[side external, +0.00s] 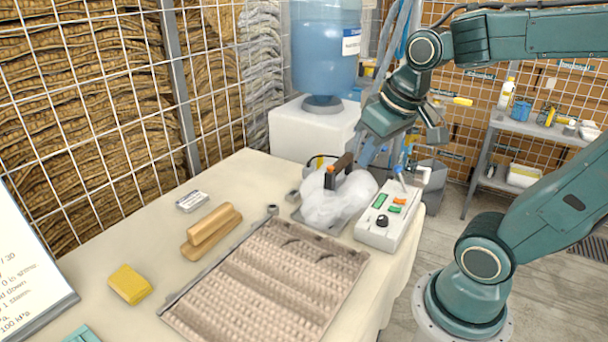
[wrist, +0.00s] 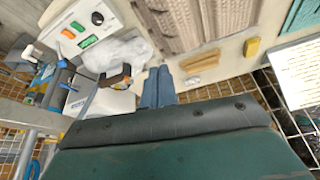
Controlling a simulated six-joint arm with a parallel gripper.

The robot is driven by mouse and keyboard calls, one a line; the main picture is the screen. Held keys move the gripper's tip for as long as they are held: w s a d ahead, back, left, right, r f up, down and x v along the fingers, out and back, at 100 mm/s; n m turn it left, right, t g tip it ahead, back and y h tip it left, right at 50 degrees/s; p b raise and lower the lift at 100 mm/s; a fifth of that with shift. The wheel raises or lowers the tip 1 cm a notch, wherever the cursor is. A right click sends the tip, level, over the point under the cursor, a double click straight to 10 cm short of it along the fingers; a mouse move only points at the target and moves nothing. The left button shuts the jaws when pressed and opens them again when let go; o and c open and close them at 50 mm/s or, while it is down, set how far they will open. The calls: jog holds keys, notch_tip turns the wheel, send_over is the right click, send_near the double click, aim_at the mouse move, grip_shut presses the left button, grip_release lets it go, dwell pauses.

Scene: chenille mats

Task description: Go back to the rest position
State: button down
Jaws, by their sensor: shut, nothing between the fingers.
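My gripper (side external: 366,160) hangs in the air at the back right of the table, near the cloudy plastic bag (side external: 335,203) and the white control box (side external: 388,218). Its two blue-grey fingers (wrist: 158,72) are together in the wrist view, with nothing held between them. The ribbed beige mat (side external: 262,285) lies flat on the table, apart from the gripper; part of it also shows at the top of the wrist view (wrist: 190,22). A dark-handled tool with an orange part (side external: 337,172) rests at the bag.
A wooden block (side external: 211,232), a yellow sponge (side external: 129,284) and a small white box (side external: 192,201) lie on the left of the table. A water dispenser (side external: 300,130) stands behind it. Wire mesh (side external: 100,100) runs along the left. A grey shelf (side external: 530,130) stands at right.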

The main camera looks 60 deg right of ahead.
jog(key=s+a+n+t+y, duration=0.1)
jog(key=s+a+n, duration=0.1)
jog(key=s+a, duration=0.2)
jog(key=shift+s+a+r+n, duration=0.3)
jog(key=shift+s+a+r, duration=0.05)
jog(key=shift+s+a, duration=0.05)
